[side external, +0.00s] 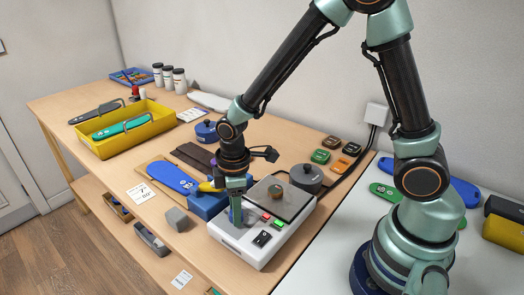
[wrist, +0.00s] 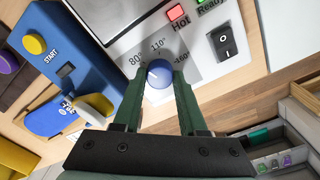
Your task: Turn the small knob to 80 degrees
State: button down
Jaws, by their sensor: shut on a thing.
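The small blue knob (wrist: 160,74) sits on the front panel of the white heater (side external: 250,247). Printed marks stand around it in the wrist view: 80° at its upper left, 110° above it and 160° at its right. A pale pointer mark shows on the knob's left part, roughly towards the 80° side; its exact angle is hard to read. My gripper (wrist: 158,82) points down at the panel with its two green fingers shut on the knob, one on each side. In the side view my gripper (side external: 236,218) hides the knob.
Red Hot and green Ready lights and a black switch (wrist: 224,41) lie beside the dial. A blue START unit (wrist: 58,48) with a yellow button stands close at left. A grey block (side external: 177,219), blue insole (side external: 171,177) and dark round pot (side external: 307,178) are nearby.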

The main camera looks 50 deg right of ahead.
jog(key=shift+a+n, duration=0.15)
jog(key=shift+n, duration=0.95)
jog(key=shift+s, duration=0.1)
jog(key=shift+c, duration=2.3)
grip_release()
notch_tip(320, 180, up, 12)
jog(key=shift+s, duration=0.2)
